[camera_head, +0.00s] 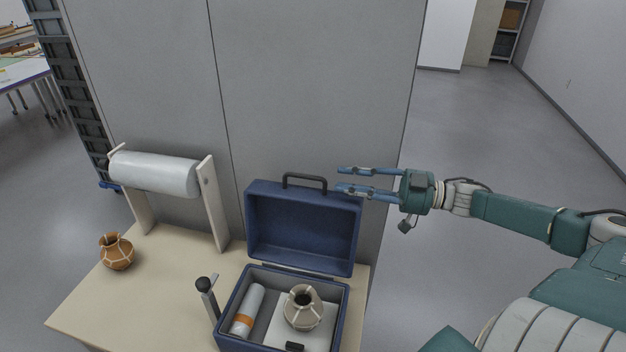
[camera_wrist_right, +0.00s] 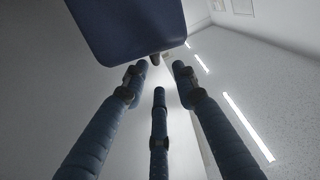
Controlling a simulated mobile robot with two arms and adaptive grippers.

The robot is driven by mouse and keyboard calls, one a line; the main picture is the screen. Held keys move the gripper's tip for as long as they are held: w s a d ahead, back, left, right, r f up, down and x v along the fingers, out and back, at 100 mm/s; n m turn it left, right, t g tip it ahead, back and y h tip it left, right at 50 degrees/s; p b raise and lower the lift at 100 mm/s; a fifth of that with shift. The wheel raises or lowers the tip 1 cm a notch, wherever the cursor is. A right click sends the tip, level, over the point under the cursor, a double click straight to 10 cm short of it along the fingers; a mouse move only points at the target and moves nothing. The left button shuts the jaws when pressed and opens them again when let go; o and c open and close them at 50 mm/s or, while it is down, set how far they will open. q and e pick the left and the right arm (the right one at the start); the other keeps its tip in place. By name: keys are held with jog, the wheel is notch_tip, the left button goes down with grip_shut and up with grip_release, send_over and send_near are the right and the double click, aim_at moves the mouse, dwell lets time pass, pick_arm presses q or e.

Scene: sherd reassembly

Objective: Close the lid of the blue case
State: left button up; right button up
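The blue case (camera_head: 343,318) stands on the table with its lid (camera_head: 302,227) raised upright at the back, a dark handle (camera_head: 304,181) on its top edge. Inside are a small beige jar (camera_head: 304,306) with pale bands and a white roll (camera_head: 248,309) with an orange band. My right gripper (camera_head: 340,180) is open and empty, its fingers pointing left near the lid's top right corner. Contact with the lid cannot be told. In the right wrist view the lid (camera_wrist_right: 125,30) appears above the spread fingers (camera_wrist_right: 158,82). My left gripper is out of view.
A roll of white sheet (camera_head: 155,174) on a wooden stand is at the table's back left. An orange-brown jar (camera_head: 116,251) sits at the left. A black-knobbed lever (camera_head: 207,296) stands just left of the case. A grey partition (camera_head: 320,90) rises behind the table.

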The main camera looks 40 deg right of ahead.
aim_at(320, 179)
jog(key=shift+x, duration=0.8)
jog(key=x, duration=0.4)
jog(key=shift+w+f, duration=0.15)
jog(key=shift+w, duration=0.15)
jog(key=shift+w+a+f, duration=0.1)
jog(key=shift+w+a, duration=0.15)
jog(key=shift+w, duration=0.1)
grip_shut()
